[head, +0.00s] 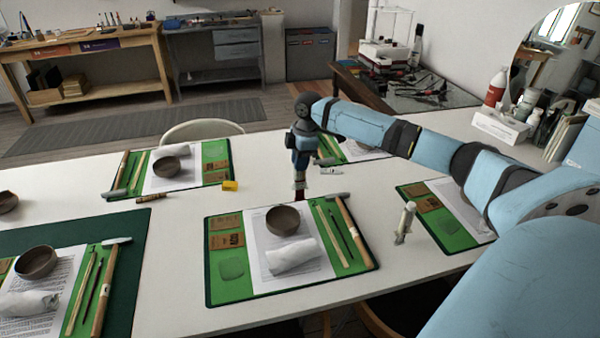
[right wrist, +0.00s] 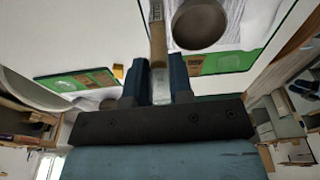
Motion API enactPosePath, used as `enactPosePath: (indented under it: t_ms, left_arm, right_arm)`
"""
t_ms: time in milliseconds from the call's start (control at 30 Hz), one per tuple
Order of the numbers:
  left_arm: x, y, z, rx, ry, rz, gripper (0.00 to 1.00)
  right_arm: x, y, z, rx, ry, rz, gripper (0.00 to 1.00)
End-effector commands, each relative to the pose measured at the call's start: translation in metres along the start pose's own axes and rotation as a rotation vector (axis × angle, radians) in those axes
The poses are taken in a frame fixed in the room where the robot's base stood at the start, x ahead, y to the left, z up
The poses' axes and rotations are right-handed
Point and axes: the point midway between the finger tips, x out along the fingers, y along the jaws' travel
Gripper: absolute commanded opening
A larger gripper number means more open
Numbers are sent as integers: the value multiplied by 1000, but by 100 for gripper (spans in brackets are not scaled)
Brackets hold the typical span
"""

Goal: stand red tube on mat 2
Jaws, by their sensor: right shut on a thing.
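My right gripper (head: 300,160) points down over the white table, just beyond the far edge of the near middle mat. It is shut on the red tube (head: 300,184), a slim upright piece showing dark red below the fingers. Green mats lie on the table: near middle (head: 222,291), far left (head: 215,152), far middle (head: 355,153), right (head: 443,228) and near left (head: 137,240). I can read no mat numbers, so I cannot tell which is mat 2. My left gripper is out of view.
The near middle mat holds a dark bowl (head: 283,221), a white roll (head: 291,255) and a hammer (head: 352,236). A yellow block (head: 230,186) lies left of my gripper.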

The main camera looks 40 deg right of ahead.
Motion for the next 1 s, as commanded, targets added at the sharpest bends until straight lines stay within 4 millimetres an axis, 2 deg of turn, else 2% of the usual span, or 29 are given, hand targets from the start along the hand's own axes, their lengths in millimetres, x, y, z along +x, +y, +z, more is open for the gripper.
enactPosePath:
  t_ms: [100, 200, 567, 967, 1000]
  left_arm:
    - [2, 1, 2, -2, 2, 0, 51]
    - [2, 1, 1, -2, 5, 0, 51]
    - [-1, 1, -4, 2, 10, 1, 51]
    - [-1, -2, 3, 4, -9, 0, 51]
    - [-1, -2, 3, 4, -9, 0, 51]
  right_arm:
    - [25, -1, 3, 0, 0, -3, 0]
    - [36, 0, 5, 1, 0, -1, 0]
    - [39, 0, 6, 0, -1, 0, 0]
    - [50, -1, 8, 0, 0, -1, 0]
    - [51, -1, 8, 0, -1, -1, 25]
